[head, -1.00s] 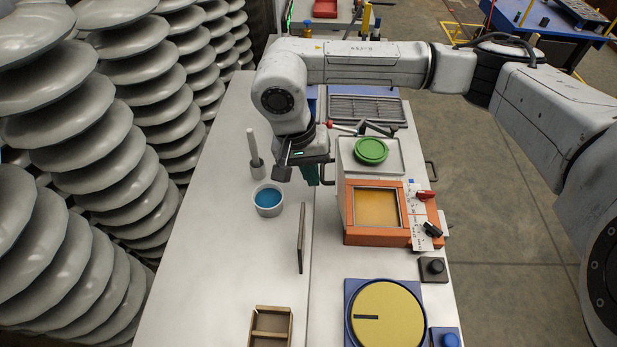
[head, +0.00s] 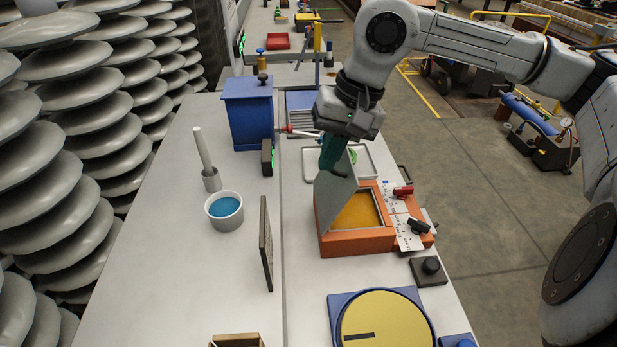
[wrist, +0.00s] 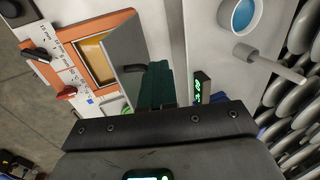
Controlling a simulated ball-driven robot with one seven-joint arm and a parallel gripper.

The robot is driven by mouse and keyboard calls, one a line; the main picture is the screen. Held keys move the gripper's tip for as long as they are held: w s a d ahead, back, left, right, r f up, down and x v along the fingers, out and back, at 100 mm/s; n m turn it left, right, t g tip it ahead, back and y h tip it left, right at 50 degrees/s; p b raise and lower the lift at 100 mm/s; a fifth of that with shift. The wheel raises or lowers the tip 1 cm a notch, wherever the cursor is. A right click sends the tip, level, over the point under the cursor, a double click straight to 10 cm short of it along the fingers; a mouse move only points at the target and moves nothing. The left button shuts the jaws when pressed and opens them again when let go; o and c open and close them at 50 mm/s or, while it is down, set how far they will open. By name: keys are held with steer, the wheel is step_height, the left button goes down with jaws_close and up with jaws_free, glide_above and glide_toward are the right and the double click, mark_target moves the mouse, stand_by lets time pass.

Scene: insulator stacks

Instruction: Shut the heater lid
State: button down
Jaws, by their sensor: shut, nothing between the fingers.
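The heater (head: 352,243) is an orange box with a yellow plate (head: 358,212) inside its open top. Its grey lid (head: 333,203) stands tilted up along the heater's left side, partly leaning over the opening. The lid also shows in the wrist view (wrist: 121,45), beside the yellow plate. My gripper (head: 333,166) has green fingers that are shut and empty, at the lid's upper part. In the wrist view the fingers (wrist: 154,84) are close to the lid's outer face, by a small dark hooked piece (wrist: 136,68). I cannot tell whether they touch it.
A marked white strip with red (head: 403,191) and black (head: 419,226) knobs is on the heater's right. A blue box (head: 247,110), a blue-filled cup (head: 224,209) and an upright dark panel (head: 265,243) stand to the left. A yellow disc (head: 385,325) is in front.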

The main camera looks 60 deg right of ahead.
mark_target(343, 172)
steer(key=s+d+f+t+b, duration=0.1)
steer(key=b, duration=0.2)
steer(key=s+d+f+t+y+b, duration=0.1)
steer(key=s+b, duration=0.1)
steer(key=b, duration=0.1)
steer(key=shift+d, duration=0.1)
steer(key=s+d+f+t+y+b, duration=0.2)
steer(key=s+d+t+y+b, duration=0.1)
steer(key=b, duration=1)
steer(key=shift+s+f+t, duration=0.2)
steer(key=shift+s+t, duration=0.2)
steer(key=shift+s, duration=0.45)
steer(key=shift+r, duration=0.1)
